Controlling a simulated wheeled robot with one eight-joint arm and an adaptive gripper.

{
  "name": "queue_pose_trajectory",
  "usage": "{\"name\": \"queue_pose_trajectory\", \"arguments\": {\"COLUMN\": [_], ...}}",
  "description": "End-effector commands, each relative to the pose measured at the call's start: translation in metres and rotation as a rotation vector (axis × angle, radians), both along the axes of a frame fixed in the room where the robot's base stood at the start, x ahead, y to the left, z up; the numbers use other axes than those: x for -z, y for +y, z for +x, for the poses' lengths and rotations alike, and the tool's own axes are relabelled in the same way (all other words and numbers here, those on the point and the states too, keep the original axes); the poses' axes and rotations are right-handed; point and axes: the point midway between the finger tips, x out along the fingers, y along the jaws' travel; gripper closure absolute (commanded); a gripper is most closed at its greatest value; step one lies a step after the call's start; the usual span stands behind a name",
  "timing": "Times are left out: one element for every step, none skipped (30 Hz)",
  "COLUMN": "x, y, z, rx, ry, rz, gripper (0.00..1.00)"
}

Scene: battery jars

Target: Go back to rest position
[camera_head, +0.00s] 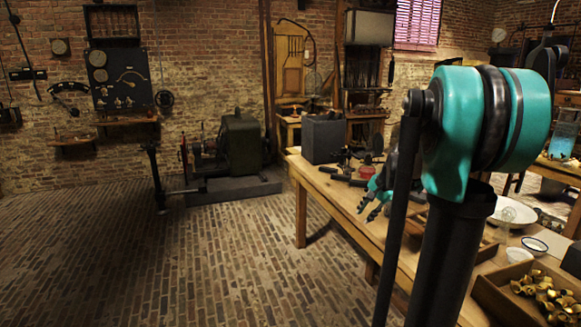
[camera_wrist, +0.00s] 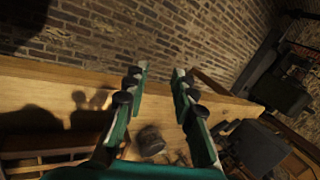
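My gripper (camera_head: 368,210) shows in the head view over the left edge of the wooden table (camera_head: 338,194), partly hidden by my own arm. In the wrist view my gripper (camera_wrist: 160,71) has its two green fingers with dark pads spread apart. Nothing is held between them. Past the fingertips lie the table edge and the brick floor. A small dark round thing (camera_wrist: 150,140) shows below the fingers in the wrist view; I cannot tell what it is.
A dark grey box (camera_head: 322,139) stands at the table's far end, with dark tools beside it. A white bowl (camera_head: 512,212) and a wooden tray of brass parts (camera_head: 490,292) are at the right.

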Motion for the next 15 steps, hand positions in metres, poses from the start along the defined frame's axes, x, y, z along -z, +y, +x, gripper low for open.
{"name": "queue_pose_trajectory", "arguments": {"x": [0.011, 0.017, 0.026, 0.033, 0.040, 0.049, 0.057, 0.064, 0.074, 0.082, 0.089, 0.098, 0.104, 0.110, 0.117], "y": [0.015, 0.021, 0.029, 0.035, 0.039, 0.046, 0.050, 0.054, 0.058, 0.061, 0.062, 0.065, 0.065, 0.066, 0.067], "z": [-0.025, -0.039, -0.059, -0.073, -0.087, -0.107, -0.122, -0.137, -0.156, -0.170, -0.184, -0.200, -0.211, -0.222, -0.235], "rx": [-0.074, -0.120, -0.182, -0.230, -0.276, -0.340, -0.387, -0.436, -0.498, -0.544, -0.587, -0.642, -0.681, -0.716, -0.759], "ry": [-0.013, -0.021, -0.031, -0.039, -0.046, -0.056, -0.064, -0.070, -0.079, -0.085, -0.091, -0.099, -0.103, -0.108, -0.112], "rz": [-0.049, -0.081, -0.124, -0.154, -0.187, -0.228, -0.259, -0.292, -0.332, -0.361, -0.391, -0.426, -0.451, -0.473, -0.501], "gripper": [0.74, 0.74, 0.74, 0.74, 0.74, 0.74, 0.74, 0.74, 0.74, 0.74, 0.74, 0.74, 0.74, 0.74, 0.74]}}
